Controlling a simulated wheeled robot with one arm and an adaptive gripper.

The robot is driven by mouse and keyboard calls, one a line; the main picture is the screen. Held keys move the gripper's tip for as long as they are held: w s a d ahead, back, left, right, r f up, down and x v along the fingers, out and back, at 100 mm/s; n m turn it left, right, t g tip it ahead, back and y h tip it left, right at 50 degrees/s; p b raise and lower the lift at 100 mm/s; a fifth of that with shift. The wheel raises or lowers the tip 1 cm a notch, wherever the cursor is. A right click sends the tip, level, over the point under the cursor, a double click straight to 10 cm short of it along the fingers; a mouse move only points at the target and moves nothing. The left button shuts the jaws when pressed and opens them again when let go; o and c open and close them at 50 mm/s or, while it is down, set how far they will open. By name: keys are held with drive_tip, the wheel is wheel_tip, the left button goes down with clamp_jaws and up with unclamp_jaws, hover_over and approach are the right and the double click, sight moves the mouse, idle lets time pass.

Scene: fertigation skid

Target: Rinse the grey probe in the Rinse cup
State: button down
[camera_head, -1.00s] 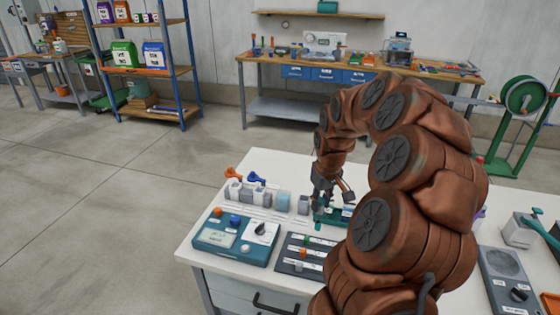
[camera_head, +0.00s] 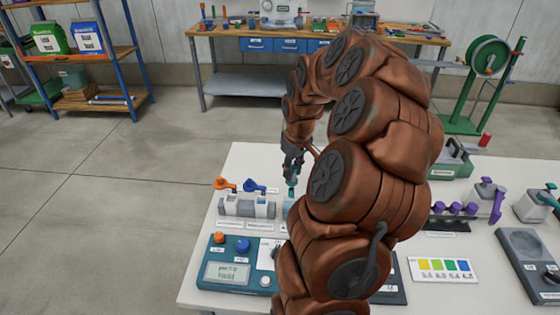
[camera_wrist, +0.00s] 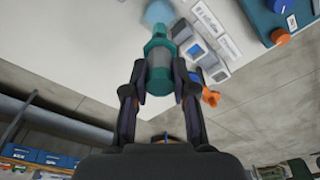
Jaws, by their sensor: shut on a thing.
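My gripper (camera_head: 292,160) is shut on a teal probe body with a grey middle band (camera_wrist: 160,72), which I take to be the grey probe. In the head view the probe (camera_head: 292,181) hangs roughly upright under the fingers. Its lower end is over or at a light blue cup (camera_head: 288,203), which I take to be the Rinse cup. In the wrist view the light blue cup (camera_wrist: 159,13) shows just past the probe's tip. I cannot tell whether the tip is inside the cup. My arm hides the table to the cup's right.
Left of the cup stands a grey-white holder (camera_head: 238,208) with an orange handle (camera_head: 225,185) and a blue handle (camera_head: 255,188). A teal meter box (camera_head: 225,272) with knobs is nearer. Purple-topped items (camera_head: 455,208) and a colour chart (camera_head: 443,269) lie to the right.

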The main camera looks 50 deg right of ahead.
sight(292, 181)
drive_tip(key=shift+a+f, duration=0.1)
drive_tip(key=shift+f, duration=0.85)
drive_tip(key=shift+f+b, duration=2)
drive_tip(key=shift+f, duration=1)
drive_tip(key=shift+r, duration=0.15)
drive_tip(key=shift+r, duration=0.65)
drive_tip(key=shift+f+b, duration=0.7)
drive_tip(key=shift+f, duration=0.15)
drive_tip(key=shift+r, duration=0.2)
drive_tip(key=shift+r, duration=0.65)
